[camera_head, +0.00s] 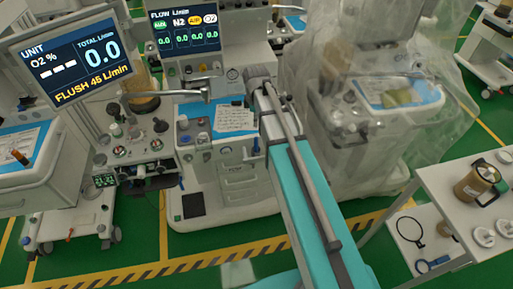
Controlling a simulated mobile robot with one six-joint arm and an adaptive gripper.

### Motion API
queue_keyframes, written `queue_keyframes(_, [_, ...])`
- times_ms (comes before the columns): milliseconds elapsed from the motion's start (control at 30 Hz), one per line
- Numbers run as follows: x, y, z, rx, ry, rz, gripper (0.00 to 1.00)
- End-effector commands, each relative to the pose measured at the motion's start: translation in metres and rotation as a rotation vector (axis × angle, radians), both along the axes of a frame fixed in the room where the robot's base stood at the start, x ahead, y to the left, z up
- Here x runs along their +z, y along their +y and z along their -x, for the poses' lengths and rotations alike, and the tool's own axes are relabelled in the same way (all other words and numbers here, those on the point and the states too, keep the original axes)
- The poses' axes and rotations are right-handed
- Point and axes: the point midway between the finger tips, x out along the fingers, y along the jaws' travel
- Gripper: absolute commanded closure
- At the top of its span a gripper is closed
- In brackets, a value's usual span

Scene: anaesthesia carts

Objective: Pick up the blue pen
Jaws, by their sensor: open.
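I cannot make out the blue pen with certainty. A small blue upright shape (256,144) shows on the machine beside my arm, right of the written paper, but it is too small to identify. The paper (233,119) lies on a blue sheet on the middle machine's worktop. My arm reaches up from the bottom right, and its grey wrist and gripper end (262,79) is over the right side of this machine. The jaws are open, though the fingers are not clear. My arm hides part of the worktop.
A monitor (75,63) stands at the left, near a cart with a blue top. A plastic-draped machine (385,100) stands to the right. A white shelf cart (460,185) at the lower right holds a brown jar (470,188) and discs. Striped green floor (185,258) is open in front.

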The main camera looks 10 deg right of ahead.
Motion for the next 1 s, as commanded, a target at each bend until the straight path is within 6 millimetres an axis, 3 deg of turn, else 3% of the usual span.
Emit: queue_keyframes(1000, [-0.075,-0.001,0.000,-0.002,0.000,0.000,0.59])
